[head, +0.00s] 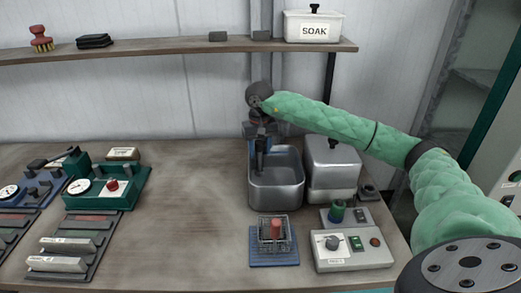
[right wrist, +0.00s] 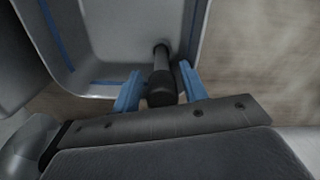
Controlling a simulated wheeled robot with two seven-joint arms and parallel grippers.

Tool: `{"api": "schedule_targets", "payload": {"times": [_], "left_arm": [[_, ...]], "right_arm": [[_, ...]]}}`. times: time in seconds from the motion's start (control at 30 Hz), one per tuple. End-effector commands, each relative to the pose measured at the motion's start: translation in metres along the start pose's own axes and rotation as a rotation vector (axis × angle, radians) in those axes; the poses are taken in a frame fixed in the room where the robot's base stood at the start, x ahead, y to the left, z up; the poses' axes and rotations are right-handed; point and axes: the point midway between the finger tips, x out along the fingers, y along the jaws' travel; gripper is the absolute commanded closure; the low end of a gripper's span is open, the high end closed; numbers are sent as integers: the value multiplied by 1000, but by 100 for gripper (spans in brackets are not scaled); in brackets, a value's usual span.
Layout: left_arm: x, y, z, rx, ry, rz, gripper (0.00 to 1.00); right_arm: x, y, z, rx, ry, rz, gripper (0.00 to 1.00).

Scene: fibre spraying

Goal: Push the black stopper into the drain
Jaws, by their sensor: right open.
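The steel basin (head: 276,187) stands on the bench right of centre; its inside also shows in the right wrist view (right wrist: 110,35). My right gripper (head: 258,148) is at the basin's back left corner, pointing down. Its blue fingers (right wrist: 155,88) are open, one on each side of a black rod-like piece (right wrist: 160,78), which looks like the stopper. I cannot tell whether either finger touches it. The drain is not visible in either view. My left gripper is not in view.
A lidded steel box (head: 333,165) stands close right of the basin. A wire basket (head: 273,234) with a red piece sits on a blue mat in front. A control box (head: 352,250) is at front right.

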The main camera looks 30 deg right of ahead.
Motion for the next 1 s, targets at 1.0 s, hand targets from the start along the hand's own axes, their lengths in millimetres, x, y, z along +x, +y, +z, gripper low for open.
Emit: {"api": "schedule_targets", "payload": {"times": [1.0], "left_arm": [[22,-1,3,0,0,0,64]], "right_arm": [[-76,2,-1,2,3,-3,49]]}}
